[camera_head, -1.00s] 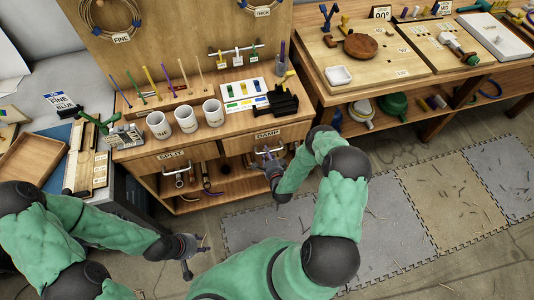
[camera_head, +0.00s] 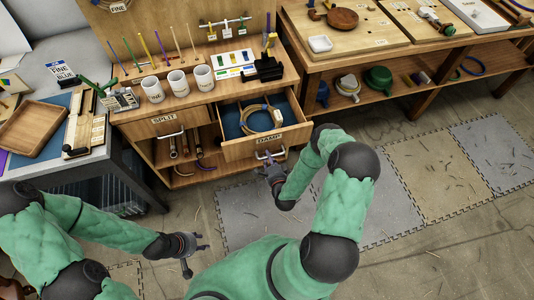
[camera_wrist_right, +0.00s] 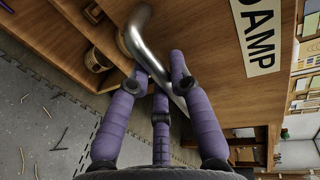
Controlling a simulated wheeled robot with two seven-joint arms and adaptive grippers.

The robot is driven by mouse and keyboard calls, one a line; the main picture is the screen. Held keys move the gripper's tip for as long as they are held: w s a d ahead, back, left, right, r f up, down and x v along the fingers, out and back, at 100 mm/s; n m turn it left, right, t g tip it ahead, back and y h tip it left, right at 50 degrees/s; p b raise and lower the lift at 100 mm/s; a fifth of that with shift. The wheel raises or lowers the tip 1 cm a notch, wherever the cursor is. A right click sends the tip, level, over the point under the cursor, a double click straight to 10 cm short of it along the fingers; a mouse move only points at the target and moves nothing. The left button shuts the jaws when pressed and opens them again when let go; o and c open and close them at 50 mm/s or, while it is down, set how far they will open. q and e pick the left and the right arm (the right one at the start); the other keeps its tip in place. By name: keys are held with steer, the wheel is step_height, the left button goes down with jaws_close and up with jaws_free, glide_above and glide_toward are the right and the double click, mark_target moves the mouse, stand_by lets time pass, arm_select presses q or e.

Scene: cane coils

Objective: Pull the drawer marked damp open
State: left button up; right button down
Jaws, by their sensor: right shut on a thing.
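The drawer marked damp (camera_head: 240,150) stands pulled out from the wooden cabinet in the head view, with its blue-lined inside showing. A coil of cane (camera_head: 262,120) lies in it. Its DAMP label (camera_head: 270,139) is on the front, and the label also shows in the right wrist view (camera_wrist_right: 258,35). My right gripper (camera_head: 268,160) is at the drawer front, shut on the metal bar handle (camera_wrist_right: 140,42), with purple fingers around the bar in the right wrist view. My left gripper (camera_head: 193,252) is low over the floor, away from the cabinet; its finger gap is unclear.
The SPLIT drawer (camera_head: 150,124) beside it is shut. White cups (camera_head: 177,82) and a black holder (camera_head: 263,69) stand on the cabinet top. A workbench (camera_head: 400,62) is at the right.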

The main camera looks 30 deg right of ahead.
steer(key=shift+v, duration=0.95)
steer(key=shift+f, duration=0.25)
steer(key=c, duration=1.1)
jaws_free()
steer(key=shift+s, duration=0.1)
steer(key=v, duration=1.2)
